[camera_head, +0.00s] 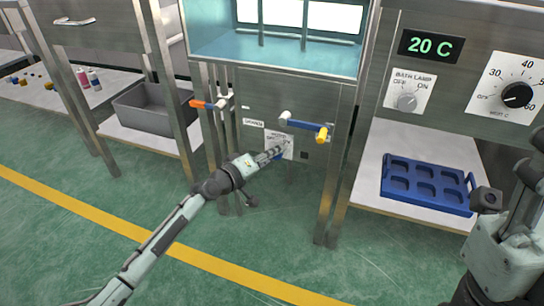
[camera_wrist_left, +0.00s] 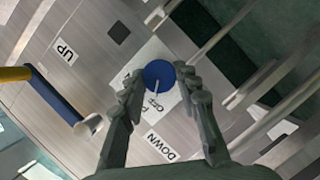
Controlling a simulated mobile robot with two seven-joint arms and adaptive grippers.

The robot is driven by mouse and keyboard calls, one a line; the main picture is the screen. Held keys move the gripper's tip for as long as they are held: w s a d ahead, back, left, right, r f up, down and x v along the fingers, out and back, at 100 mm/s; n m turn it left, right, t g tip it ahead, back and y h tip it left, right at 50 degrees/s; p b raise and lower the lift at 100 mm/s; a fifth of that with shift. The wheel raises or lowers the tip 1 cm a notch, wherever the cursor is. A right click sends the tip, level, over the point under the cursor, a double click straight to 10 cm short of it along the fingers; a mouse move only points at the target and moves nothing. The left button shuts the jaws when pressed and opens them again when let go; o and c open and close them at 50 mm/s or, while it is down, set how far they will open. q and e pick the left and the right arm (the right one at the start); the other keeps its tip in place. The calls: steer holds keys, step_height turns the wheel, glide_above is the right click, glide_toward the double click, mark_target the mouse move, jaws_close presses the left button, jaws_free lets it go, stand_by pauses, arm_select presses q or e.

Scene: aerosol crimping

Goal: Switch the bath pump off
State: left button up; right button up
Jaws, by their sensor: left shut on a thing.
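The bath pump switch is a round blue knob (camera_wrist_left: 159,74) with a pale pointer line, on a white label plate (camera_wrist_left: 150,53) on the steel panel. In the left wrist view the pointer lies toward the lettering "OFF". In the head view the knob is mostly hidden by my left gripper (camera_head: 272,154), in front of the label plate (camera_head: 284,139). In the left wrist view the fingers of my left gripper (camera_wrist_left: 161,82) lie on both sides of the knob, shut on it. Part of my right arm shows at the lower right of the head view; its jaw state is unclear.
A blue lever with a yellow end (camera_head: 307,129) sticks out just above right of the switch. An orange-handled valve (camera_head: 203,104) is to the left. The bath lamp switch (camera_head: 407,102), heat dial (camera_head: 516,95) and blue tray (camera_head: 428,186) are at right. Open floor lies in front.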

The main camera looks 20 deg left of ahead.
arm_select(q)
steer(key=shift+r, duration=0.1)
steer(key=o, duration=1.2)
steer(key=shift+v, duration=5.95)
steer(key=shift+r, duration=0.1)
